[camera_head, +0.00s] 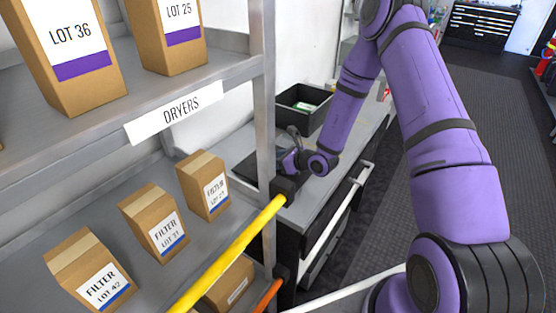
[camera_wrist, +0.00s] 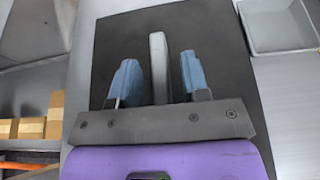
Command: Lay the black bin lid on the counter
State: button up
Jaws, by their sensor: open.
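The black lid (camera_wrist: 115,45) appears to lie flat on the grey counter (camera_wrist: 85,12), with its grey bar handle (camera_wrist: 158,65) near its middle. In the head view the dark lid (camera_head: 243,167) shows only in part, behind the shelf post. My gripper (camera_wrist: 158,78) is open, with one blue finger on each side of the handle and a gap on both sides. In the head view my gripper (camera_head: 289,160) is low over the counter, partly hidden by my wrist. The black bin (camera_head: 318,122) stands open on the counter beyond my gripper.
A shelf rack with a metal post (camera_head: 264,120) stands close at left, holding filter boxes (camera_head: 203,185) and larger boxes (camera_head: 70,60). A yellow bar (camera_head: 235,248) runs along its front. In the wrist view, an open grey container (camera_wrist: 280,28) is at upper right.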

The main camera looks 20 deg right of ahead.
jog(key=shift+r, duration=0.2)
jog(key=v, duration=1.2)
jog(key=s+a+r+n+g+y, duration=0.2)
jog(key=s+a+r+n+g, duration=0.3)
jog(key=r+n, duration=0.45)
jog(key=s+a+r+n+g+y, duration=0.1)
jog(key=s+a+r+n+g, duration=0.35)
jog(key=r, duration=0.75)
jog(key=s+d+r+n+t+h, duration=0.2)
jog(key=s+d+r+n+h, duration=0.2)
jog(key=s+r+n, duration=0.3)
jog(key=s+d+r+n+t+h, duration=0.2)
jog(key=s+d+r+n+h, duration=0.2)
jog(key=s, duration=0.9)
notch_tip(320, 180, up, 3)
jog(key=n+h, duration=0.3)
jog(key=shift+s+n, duration=0.15)
jog(key=shift+n, duration=0.25)
jog(key=shift+d, duration=0.1)
